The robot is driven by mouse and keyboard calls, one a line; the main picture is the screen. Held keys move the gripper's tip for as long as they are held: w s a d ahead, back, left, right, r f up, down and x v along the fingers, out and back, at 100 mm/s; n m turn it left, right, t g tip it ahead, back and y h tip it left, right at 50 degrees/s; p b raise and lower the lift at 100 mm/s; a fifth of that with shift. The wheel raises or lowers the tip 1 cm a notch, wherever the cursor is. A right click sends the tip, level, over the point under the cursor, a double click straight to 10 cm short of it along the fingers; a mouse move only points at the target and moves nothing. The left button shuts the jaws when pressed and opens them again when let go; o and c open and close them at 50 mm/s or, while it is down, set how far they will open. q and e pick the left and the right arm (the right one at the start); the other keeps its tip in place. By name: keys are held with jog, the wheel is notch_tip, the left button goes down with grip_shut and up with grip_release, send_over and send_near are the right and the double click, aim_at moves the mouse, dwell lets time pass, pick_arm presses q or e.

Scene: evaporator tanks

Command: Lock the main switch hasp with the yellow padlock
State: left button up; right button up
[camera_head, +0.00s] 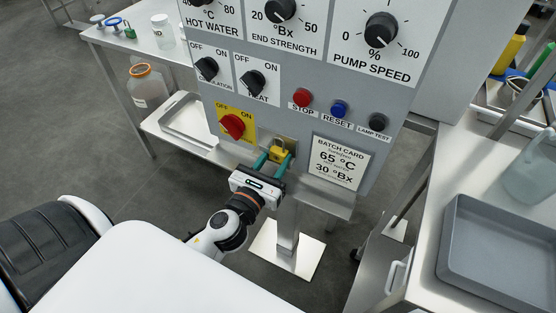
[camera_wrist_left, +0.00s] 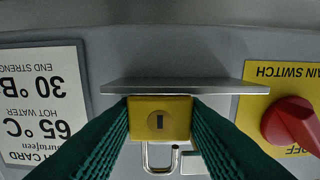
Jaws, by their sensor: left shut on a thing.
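The yellow padlock (camera_head: 279,154) is at the lower edge of the grey control panel, between the fingers of my left gripper (camera_head: 274,160). In the left wrist view, which is upside down, the teal ridged fingers are shut on the sides of the padlock's body (camera_wrist_left: 160,118), its keyhole facing the camera. Its silver shackle (camera_wrist_left: 147,158) shows beyond the body, beside a small metal piece (camera_wrist_left: 192,163) that looks like part of the hasp. I cannot tell whether the shackle passes through it. The red main switch knob (camera_head: 233,125) is left of the padlock. My right gripper is not in view.
A narrow metal ledge (camera_wrist_left: 185,86) runs along the panel close by the padlock. The batch card (camera_head: 339,163) is right of it, with the stop, reset and lamp test buttons above. A grey tray (camera_head: 456,235) lies on the right bench.

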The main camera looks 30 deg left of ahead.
pick_arm(q)
jog(key=shift+a, duration=1)
jog(key=shift+s+a, duration=0.1)
jog(key=shift+a, duration=0.15)
jog(key=shift+f, duration=0.1)
jog(key=o, duration=1.4)
jog(key=shift+c, duration=0.2)
jog(key=shift+s+f, duration=0.15)
jog(key=shift+s, duration=0.25)
jog(key=shift+s+d+b, duration=0.15)
jog(key=shift+s+b, duration=0.9)
jog(key=shift+s, duration=1.55)
